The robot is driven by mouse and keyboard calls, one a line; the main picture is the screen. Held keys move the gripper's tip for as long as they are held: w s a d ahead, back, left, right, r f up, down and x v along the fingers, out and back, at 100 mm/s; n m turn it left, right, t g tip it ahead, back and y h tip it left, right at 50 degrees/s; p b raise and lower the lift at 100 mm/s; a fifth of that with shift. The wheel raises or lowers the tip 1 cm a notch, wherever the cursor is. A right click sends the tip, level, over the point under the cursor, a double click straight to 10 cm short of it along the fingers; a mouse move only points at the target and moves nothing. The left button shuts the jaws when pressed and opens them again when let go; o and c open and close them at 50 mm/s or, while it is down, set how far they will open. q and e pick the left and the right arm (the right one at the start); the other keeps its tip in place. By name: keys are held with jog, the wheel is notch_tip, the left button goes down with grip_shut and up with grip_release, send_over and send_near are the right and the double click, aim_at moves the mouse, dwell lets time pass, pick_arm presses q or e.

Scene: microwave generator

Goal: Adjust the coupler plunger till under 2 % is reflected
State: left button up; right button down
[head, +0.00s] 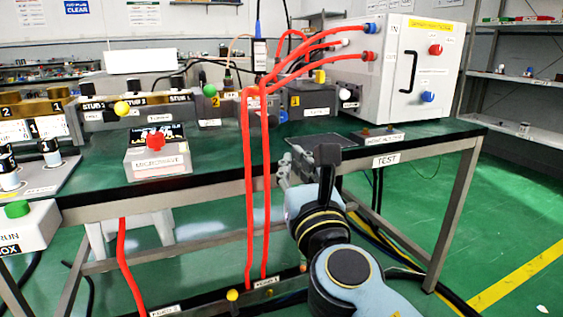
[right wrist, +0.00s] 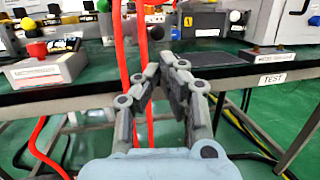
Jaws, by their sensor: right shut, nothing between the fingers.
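A waveguide line runs along the back of the green bench, with labelled stub sections (head: 133,103) at left and a dark block (head: 305,100) at right. Coloured ball knobs stick out of it: yellow (head: 122,108), green (head: 207,90) and white (head: 345,94). The labels are too small to show which is the coupler plunger. My right gripper (head: 300,163) is shut and empty in front of the bench's front edge, apart from the knobs. Its fingertips meet in the right wrist view (right wrist: 174,62). My left gripper is out of view. A small dark display (head: 157,133) is unreadable.
Two red hoses (head: 256,190) hang in front of the line, just left of my right gripper. A grey box with a red knob (head: 155,142) stands on the bench. A white cabinet (head: 400,70) stands at the back right. Meters (head: 20,130) stand at far left.

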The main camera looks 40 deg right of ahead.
jog(key=f, duration=0.1)
jog(key=p, duration=0.1)
send_near(276, 126)
jog(key=x, duration=0.7)
jog(key=shift+w+r, duration=0.15)
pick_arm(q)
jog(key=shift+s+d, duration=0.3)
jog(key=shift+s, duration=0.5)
pick_arm(e)
jog(key=shift+w+d+r+p, duration=0.2)
jog(key=shift+w+p, duration=0.2)
jog(key=shift+w, duration=0.15)
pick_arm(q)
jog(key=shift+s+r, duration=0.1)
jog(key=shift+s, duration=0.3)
pick_arm(e)
jog(key=shift+f, duration=0.1)
jog(key=shift+f, duration=0.1)
